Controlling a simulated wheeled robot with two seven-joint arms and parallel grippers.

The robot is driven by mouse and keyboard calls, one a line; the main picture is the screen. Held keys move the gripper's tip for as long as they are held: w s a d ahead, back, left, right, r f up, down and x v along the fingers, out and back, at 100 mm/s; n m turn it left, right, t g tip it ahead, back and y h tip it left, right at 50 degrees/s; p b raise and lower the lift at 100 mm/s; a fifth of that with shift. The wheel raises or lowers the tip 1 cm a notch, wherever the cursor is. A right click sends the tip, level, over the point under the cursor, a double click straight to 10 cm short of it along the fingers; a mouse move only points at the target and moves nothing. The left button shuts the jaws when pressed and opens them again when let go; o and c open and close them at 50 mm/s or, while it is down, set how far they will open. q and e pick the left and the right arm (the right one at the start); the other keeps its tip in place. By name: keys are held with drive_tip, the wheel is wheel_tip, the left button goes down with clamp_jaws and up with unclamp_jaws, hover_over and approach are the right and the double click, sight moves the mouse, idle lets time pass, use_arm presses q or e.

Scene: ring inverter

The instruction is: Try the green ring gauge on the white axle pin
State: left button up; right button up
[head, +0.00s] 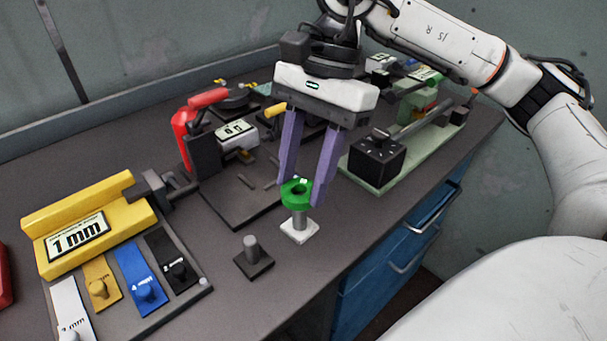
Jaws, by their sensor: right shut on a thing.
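The green ring gauge (297,194) is between the two purple fingers of my right gripper (301,196), which is shut on it. The ring sits at the top of the white axle pin (299,220), a grey upright post on a white square base (299,234). The post shows below the ring. I cannot tell whether the ring is around the pin's top or just above it. My left gripper is not in the head view.
A dark square base with a short grey pin (252,252) stands left of the white one. A yellow block marked 1 mm (88,228) and a tray of coloured tabs (203,292) lie left. A black box (377,160) on a green plate stands right. The table's front edge is close.

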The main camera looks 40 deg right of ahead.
drive_tip(key=shift+r+p, duration=1.05)
drive_tip(key=shift+r, duration=0.55)
